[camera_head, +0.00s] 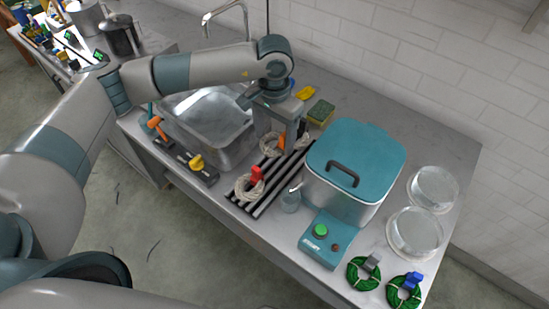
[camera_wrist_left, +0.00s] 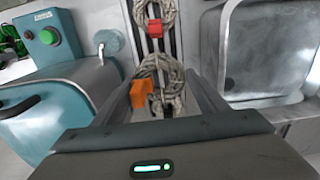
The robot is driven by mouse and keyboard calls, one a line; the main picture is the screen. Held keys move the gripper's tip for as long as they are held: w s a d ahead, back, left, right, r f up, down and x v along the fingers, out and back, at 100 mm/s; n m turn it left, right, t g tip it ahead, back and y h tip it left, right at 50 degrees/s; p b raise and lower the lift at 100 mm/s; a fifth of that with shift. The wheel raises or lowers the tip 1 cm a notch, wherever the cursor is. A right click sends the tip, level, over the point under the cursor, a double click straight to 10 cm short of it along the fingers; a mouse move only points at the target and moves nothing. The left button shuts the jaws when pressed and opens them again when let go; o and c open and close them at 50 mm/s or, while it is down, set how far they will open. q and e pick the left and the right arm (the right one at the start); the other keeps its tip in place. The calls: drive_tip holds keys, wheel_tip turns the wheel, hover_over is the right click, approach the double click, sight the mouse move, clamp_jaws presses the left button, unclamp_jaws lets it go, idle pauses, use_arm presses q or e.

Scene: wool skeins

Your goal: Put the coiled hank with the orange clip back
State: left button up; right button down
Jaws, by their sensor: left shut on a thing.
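The coiled pale hank with the orange clip (camera_head: 268,147) is at the far end of the slatted dark rack (camera_head: 239,206), beside the teal-lidded tank. My left gripper (camera_head: 285,142) points down over it and is shut on it; the fingers partly hide the coil. In the left wrist view the hank (camera_wrist_left: 160,72) shows between the fingers, with its orange clip (camera_wrist_left: 141,93) towards the left finger. I cannot tell whether it touches the rack. A similar pale hank with a red clip (camera_head: 256,174) lies on the near part of the rack. My right gripper is out of view.
A metal sink (camera_head: 213,138) is left. Green hanks (camera_head: 362,276) lie at the front right. A sponge (camera_head: 321,112) sits behind the gripper.

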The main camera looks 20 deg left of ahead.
sight(274, 141)
use_arm(q)
wheel_tip(274, 141, down, 4)
drive_tip(key=shift+a+r+p, duration=0.1)
drive_tip(key=shift+p, duration=0.65)
drive_tip(key=shift+f, duration=0.45)
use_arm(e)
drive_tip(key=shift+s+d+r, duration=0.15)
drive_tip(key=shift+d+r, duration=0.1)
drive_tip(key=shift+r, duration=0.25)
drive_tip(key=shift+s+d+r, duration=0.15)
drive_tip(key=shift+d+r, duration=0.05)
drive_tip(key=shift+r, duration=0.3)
use_arm(q)
drive_tip(key=shift+f+p, duration=0.4)
drive_tip(key=shift+f, duration=0.15)
wheel_tip(274, 141, down, 2)
drive_tip(key=shift+f+p, duration=0.25)
drive_tip(key=shift+p, duration=0.2)
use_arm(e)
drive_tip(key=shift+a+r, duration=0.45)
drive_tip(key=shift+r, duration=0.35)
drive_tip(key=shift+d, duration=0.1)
